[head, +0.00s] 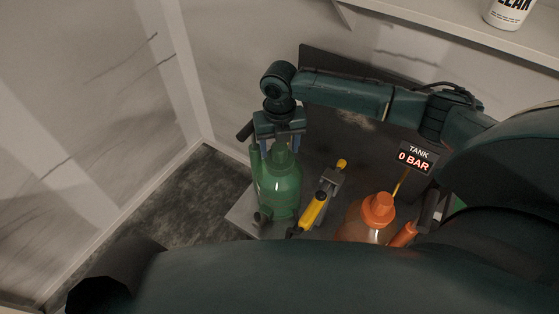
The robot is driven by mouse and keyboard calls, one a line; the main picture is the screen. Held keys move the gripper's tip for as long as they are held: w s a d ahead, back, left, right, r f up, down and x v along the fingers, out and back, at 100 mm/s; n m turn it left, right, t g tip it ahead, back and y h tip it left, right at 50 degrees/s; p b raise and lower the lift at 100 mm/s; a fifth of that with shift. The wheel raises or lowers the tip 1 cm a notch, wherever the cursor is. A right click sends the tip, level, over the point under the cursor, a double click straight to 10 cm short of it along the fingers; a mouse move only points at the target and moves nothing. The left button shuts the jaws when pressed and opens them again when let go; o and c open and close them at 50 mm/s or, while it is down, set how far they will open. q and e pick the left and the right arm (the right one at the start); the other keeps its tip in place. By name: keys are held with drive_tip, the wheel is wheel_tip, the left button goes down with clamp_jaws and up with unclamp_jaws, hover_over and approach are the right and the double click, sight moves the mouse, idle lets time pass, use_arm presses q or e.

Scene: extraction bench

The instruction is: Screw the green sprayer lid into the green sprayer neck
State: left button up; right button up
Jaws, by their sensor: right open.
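The green sprayer (279,190) stands upright on the bench, left of centre. My right gripper (280,146) comes down from above at its top. The jaws are open, with fingers on either side of the green top piece. I cannot tell whether the fingers touch it. The gripper body hides part of the top, so I cannot make out a separate lid or how it sits on the neck. My left gripper is not in view.
A yellow-handled tool (313,210) lies right of the green sprayer. An orange-capped sprayer (377,211) stands further right, near a sign reading TANK 0 BAR (414,158). The grey bench (243,212) ends just left of the green sprayer. A white bottle (508,12) stands on a shelf.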

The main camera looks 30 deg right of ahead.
drive_tip(key=shift+f, duration=0.65)
drive_tip(key=n, duration=0.2)
drive_tip(key=shift+r+n+p, duration=0.15)
drive_tip(key=shift+n+p, duration=0.15)
drive_tip(key=shift+p, duration=0.1)
drive_tip(key=n, duration=0.6)
drive_tip(key=shift+p, duration=0.4)
drive_tip(key=shift+w+f+n+b, duration=0.1)
drive_tip(key=shift+f+n+b, duration=0.35)
drive_tip(key=shift+b, duration=0.2)
drive_tip(key=shift+r+n, duration=0.25)
drive_tip(key=shift+n, duration=0.2)
drive_tip(key=shift+c, duration=0.2)
